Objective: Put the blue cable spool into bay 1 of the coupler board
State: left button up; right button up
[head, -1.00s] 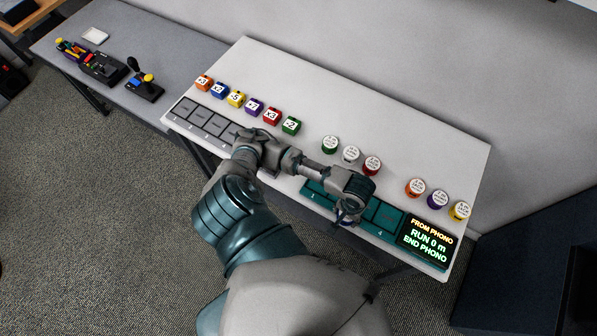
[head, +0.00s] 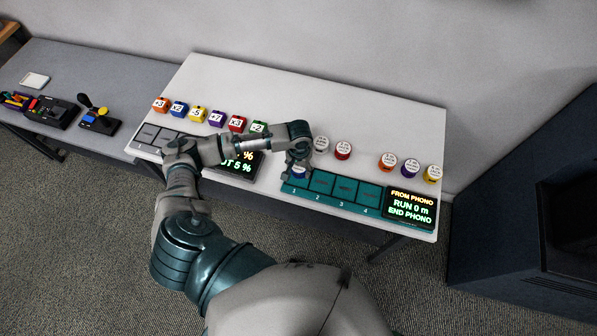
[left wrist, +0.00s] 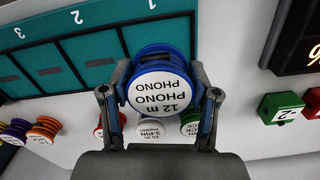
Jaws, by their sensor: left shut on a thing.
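My left gripper (head: 298,170) is shut on the blue cable spool (left wrist: 160,78), which reads "12 m PHONO PHONO" in the left wrist view. A little of the spool (head: 299,174) shows below the gripper in the head view. The teal coupler board (head: 374,212) has numbered bays 1 to 4. Gripper and spool are at bay 1, the leftmost, and partly cover it. In the left wrist view the spool overlaps the lower part of bay 1 (left wrist: 152,32). I cannot tell whether the spool touches the board. Bays 2 (head: 321,182), 3 and 4 look empty. My right gripper is not in view.
White (head: 321,144) and red (head: 343,150) spools stand behind the board; a green spool (left wrist: 190,124) shows in the left wrist view. Orange, purple and yellow spools stand farther right. A display (head: 411,206) adjoins bay 4. Numbered cubes and another display lie left.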

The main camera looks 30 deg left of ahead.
aim_at(298, 172)
pick_arm(q)
jog(key=shift+w+a+f, duration=0.15)
jog(key=shift+a+f, duration=0.05)
jog(key=shift+f, duration=0.05)
notch_tip(298, 172, down, 2)
jog(key=shift+f, duration=0.55)
jog(key=shift+d, duration=0.2)
jog(key=o, duration=1.3)
jog(key=shift+c, duration=0.2)
jog(key=shift+a, duration=0.1)
